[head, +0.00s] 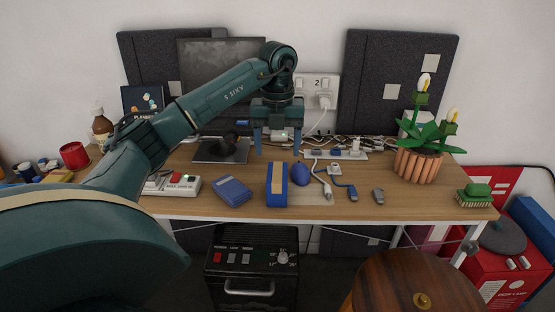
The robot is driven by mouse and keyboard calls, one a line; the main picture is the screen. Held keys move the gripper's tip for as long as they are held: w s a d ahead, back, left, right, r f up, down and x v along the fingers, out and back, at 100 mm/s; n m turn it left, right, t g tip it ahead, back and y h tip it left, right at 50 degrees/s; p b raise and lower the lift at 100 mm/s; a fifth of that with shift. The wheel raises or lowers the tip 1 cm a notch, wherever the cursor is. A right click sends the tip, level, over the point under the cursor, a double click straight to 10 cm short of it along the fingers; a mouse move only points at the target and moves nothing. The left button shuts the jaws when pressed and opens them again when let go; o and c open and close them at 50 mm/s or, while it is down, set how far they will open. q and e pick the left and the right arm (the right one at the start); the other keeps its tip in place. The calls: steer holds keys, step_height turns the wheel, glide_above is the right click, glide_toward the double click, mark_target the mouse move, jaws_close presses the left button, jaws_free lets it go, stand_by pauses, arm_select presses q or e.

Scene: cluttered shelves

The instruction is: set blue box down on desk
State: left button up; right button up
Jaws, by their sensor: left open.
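The blue box (269,195) with a tan strip on top stands on the wooden desk (330,205), close to the front edge. My left gripper (277,150) points down above and behind the box in the picture. Its two blue fingers are spread apart with nothing between them. The gripper looks apart from the box, though the exact gap is hard to judge. My right gripper does not show.
A blue notebook-like item (232,191) lies left of the box, and a dark blue rounded object (300,174) sits close on its right. Cables and a power strip (345,154) lie behind. A potted plant (418,165) stands at right. A stool (415,285) is in front.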

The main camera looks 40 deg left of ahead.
arm_select(q)
steer(key=shift+r, duration=0.85)
steer(key=s+d+f+m+h, duration=0.1)
steer(key=d+f+m+h, duration=0.3)
steer(key=d, duration=0.6)
steer(key=s+d+f+m+h, duration=0.1)
steer(key=s+d+f+h, duration=0.15)
steer(key=d+f, duration=0.6)
steer(key=s+d+r+n+t+h, duration=0.2)
steer(key=s+d+r+h, duration=0.2)
steer(key=d+h, duration=0.45)
steer(key=s+d+r+n+t+h, duration=0.2)
steer(key=s+d+r+h, duration=0.3)
steer(key=d, duration=0.6)
steer(key=s+a+f+n+t+y, duration=0.3)
steer(key=a+f+n+t+y, duration=0.2)
steer(key=n, duration=0.8)
steer(key=s+a+f+n+t+y, duration=0.3)
steer(key=f+n+y, duration=0.5)
steer(key=n, duration=0.5)
steer(key=shift+s+a+t+y, duration=0.25)
steer(key=shift+a+t+y, duration=0.65)
steer(key=shift+a+y, duration=0.3)
